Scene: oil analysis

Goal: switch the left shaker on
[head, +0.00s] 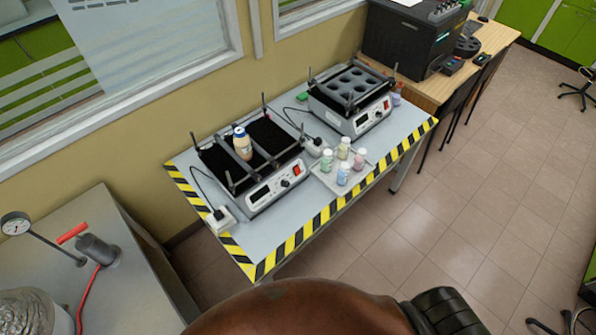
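The left shaker (275,190) stands on the grey table with hazard-striped edges. It has a black top with upright corner posts, and a white front panel with a display, a dark knob and a red switch (297,170) at the panel's right end. A cream bottle with a blue cap (242,146) stands on its top between the bars. Whether the switch is on or off is too small to tell. Neither of my grippers is in view.
The right shaker (362,122), with a black holed rack, stands farther back. A tray (326,180) with several small capped bottles sits right of the left shaker. A white power socket (221,217) is at the table's left end. The table's front strip (280,232) is clear.

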